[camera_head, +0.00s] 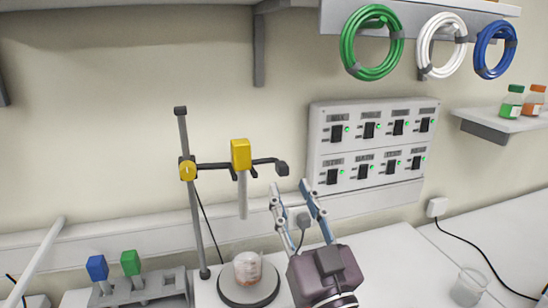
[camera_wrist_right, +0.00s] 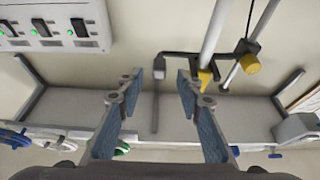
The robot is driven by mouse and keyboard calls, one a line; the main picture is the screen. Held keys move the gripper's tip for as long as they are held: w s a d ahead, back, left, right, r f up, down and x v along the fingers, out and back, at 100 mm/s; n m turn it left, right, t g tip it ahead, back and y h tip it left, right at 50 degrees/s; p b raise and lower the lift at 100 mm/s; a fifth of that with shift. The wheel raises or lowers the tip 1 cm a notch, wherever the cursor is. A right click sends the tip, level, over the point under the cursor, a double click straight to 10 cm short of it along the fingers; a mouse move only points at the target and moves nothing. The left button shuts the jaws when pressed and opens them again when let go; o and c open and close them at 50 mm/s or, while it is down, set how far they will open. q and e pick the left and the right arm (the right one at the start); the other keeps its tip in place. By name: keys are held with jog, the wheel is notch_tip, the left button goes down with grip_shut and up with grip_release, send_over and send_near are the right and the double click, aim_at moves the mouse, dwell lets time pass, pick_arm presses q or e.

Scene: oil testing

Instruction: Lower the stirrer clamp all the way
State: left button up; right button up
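The stirrer clamp (camera_head: 212,166) is a dark horizontal bar on an upright rod (camera_head: 189,205), with a yellow knob (camera_head: 187,170) at the rod. It carries the yellow stirrer head (camera_head: 240,154), whose pale shaft (camera_head: 242,195) hangs well above a beaker (camera_head: 248,268). The bar ends at right in a dark handle (camera_head: 282,168). My right gripper (camera_head: 290,190) is open, below and right of the handle. In the right wrist view the handle (camera_wrist_right: 156,85) shows between the open fingers (camera_wrist_right: 160,80); contact cannot be told. My left gripper is not in view.
The beaker stands on a round plate (camera_head: 228,292). A grey rack (camera_head: 165,282) with blue and green pieces is at left. A switch panel (camera_head: 322,130) is on the wall behind my right gripper. Another beaker (camera_head: 468,286) stands at right.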

aim_at(285, 172)
jog(key=shift+w+a+r, duration=0.1)
jog(key=shift+w+r, duration=0.05)
jog(key=shift+r, duration=0.4)
jog(key=p+x, duration=0.2)
jog(key=x, duration=0.4)
jog(key=shift+w+p, duration=0.1)
jog(key=shift+p, duration=0.25)
jog(key=shift+r, duration=0.1)
grip_shut()
